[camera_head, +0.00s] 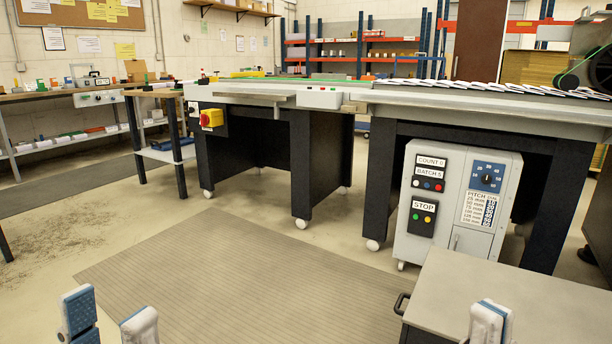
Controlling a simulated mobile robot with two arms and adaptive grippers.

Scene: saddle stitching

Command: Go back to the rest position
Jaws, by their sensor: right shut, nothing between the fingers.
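My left gripper (109,322) shows at the bottom left edge, above the grey floor mat. Its two pale fingers, one with a blue pad, stand apart with floor showing between them, so it is open and empty. My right gripper (490,322) shows at the bottom right, in front of the dark cabinet with a grey top. Its fingertips are together and hold nothing that I can see. Both grippers are cut off by the lower edge, and neither visibly touches anything.
A long conveyor table (262,92) on dark legs crosses the middle, with overlapping booklets (500,88) on its right part. A control box (455,200) stands beneath. The low cabinet (520,296) is close at lower right. The ribbed mat (235,270) ahead is clear.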

